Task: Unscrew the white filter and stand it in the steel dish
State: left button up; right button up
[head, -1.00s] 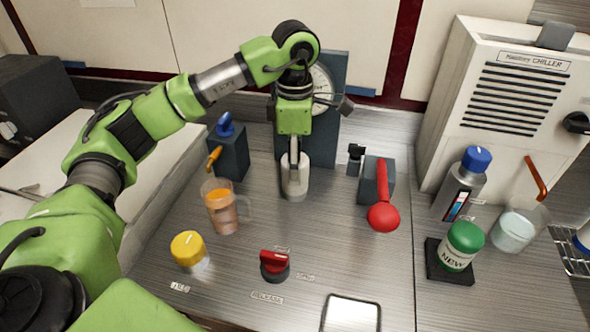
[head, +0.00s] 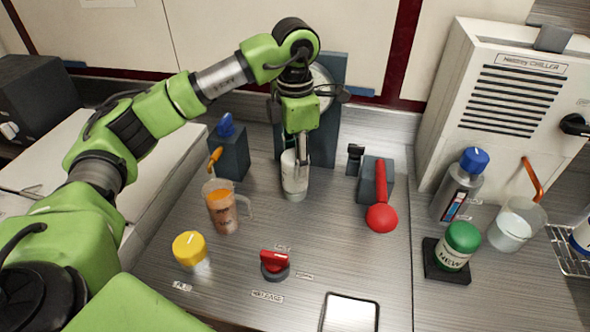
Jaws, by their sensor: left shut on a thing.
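The white filter (head: 295,183) is an upright white cylinder in front of the blue-grey panel (head: 324,140) with a round gauge. My left gripper (head: 297,155) comes down from above and is shut on the filter's upper part. The gripper and wrist hide the filter's top and most of the gauge. A shallow steel dish (head: 350,313) with a bright bottom lies at the front edge, partly cut off by the picture; I take it for the steel dish. My right gripper is not in view.
A jug with orange content (head: 222,208), a yellow-capped jar (head: 190,250) and a red knob (head: 274,264) stand left and front. A red-handled lever (head: 382,216) stands right of the filter. A green-lidded jar (head: 461,241), a bottle (head: 458,186) and a chiller (head: 505,110) are farther right.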

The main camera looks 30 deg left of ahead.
pick_arm(q)
jog(key=shift+r+p, duration=0.65)
jog(key=shift+r, duration=0.5)
jog(key=shift+r+p, duration=0.65)
jog(key=shift+r, duration=0.3)
